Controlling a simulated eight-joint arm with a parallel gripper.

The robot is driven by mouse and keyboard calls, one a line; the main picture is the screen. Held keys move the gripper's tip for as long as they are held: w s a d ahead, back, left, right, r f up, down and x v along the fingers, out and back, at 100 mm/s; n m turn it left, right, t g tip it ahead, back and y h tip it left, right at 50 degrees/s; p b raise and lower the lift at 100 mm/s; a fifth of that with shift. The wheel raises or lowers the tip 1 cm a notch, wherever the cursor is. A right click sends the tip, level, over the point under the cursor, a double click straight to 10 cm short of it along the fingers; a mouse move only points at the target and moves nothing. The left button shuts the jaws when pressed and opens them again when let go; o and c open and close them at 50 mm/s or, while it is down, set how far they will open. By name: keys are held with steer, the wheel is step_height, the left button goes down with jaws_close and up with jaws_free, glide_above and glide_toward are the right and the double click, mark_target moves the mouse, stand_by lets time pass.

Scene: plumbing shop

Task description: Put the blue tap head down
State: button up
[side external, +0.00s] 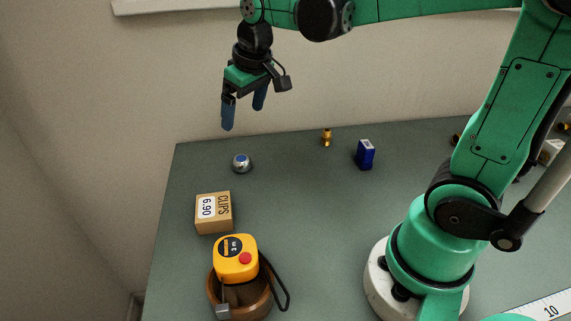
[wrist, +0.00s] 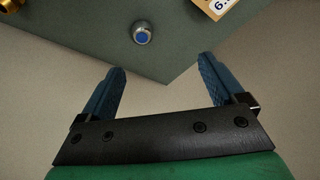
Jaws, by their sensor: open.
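The blue tap head (side external: 242,163), a small round silver piece with a blue disc on top, stands on the grey-green bench top near its back left corner. It also shows in the wrist view (wrist: 141,34), with its blue disc facing the camera. My gripper (side external: 243,118) is open and empty, well above the bench's back edge. In the wrist view my two blue fingers (wrist: 161,80) are wide apart with nothing between them, and the tap head lies beyond their tips, apart from them.
A clips box (side external: 213,213) stands in front of the tap head. A yellow tape measure (side external: 236,258) sits in a wooden bowl (side external: 243,300) at front left. A brass fitting (side external: 326,138) and a blue box (side external: 365,155) stand to the right. The bench middle is clear.

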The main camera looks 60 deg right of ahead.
steer(key=s+a+f+t, duration=0.3)
steer(key=s, duration=0.5)
steer(key=shift+a+t, duration=0.2)
steer(key=shift+t, duration=0.2)
